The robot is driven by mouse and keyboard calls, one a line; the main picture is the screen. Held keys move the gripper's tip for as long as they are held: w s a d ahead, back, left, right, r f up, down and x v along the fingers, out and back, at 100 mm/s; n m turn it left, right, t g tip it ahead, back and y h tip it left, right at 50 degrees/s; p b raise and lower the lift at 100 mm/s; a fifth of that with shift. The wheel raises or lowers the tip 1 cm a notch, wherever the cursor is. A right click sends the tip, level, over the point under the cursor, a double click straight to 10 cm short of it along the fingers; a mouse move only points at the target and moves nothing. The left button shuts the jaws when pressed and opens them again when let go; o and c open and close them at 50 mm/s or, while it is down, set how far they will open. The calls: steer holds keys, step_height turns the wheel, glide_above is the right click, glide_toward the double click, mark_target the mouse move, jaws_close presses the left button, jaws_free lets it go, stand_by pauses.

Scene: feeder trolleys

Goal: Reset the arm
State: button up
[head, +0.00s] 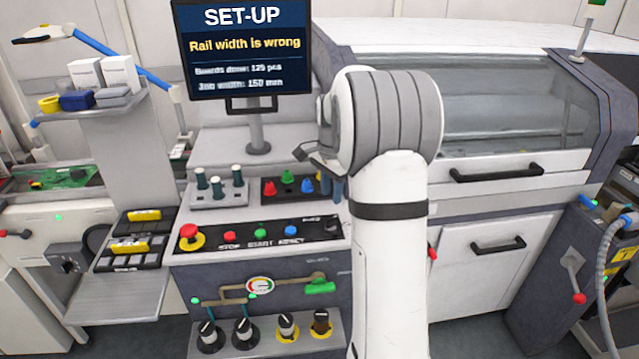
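My white and grey arm (392,240) rises upright in the middle right of the head view, with its upper part bent over at the top. My gripper (306,154) shows only as a small dark piece at the left of the arm's upper part, over the console's tool holders. The rest of it is hidden behind the arm, so its opening cannot be made out. I see nothing held in it.
A monitor (243,50) reading "SET-UP, Rail width is wrong" stands close left of the arm. Below are a button panel (262,235) and a block with coloured pegs (270,192). A machine with a clear cover (500,105) is behind right. A shelf (125,104) holds boxes.

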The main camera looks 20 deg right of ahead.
steer(key=shift+s+a+r, duration=0.2)
steer(key=shift+a+r, duration=0.05)
steer(key=shift+a, duration=0.05)
steer(key=s+a+r+n+t, duration=0.1)
steer(key=s+a+n, duration=0.6)
steer(key=s, duration=0.6)
steer(key=s+a+r+n+t, duration=0.1)
steer(key=s+a+n+t, duration=0.1)
steer(key=s+a+n, duration=0.6)
steer(key=s+a, duration=0.1)
steer(key=s, duration=0.4)
steer(key=shift+s+a+r, duration=0.3)
steer(key=shift+a, duration=0.05)
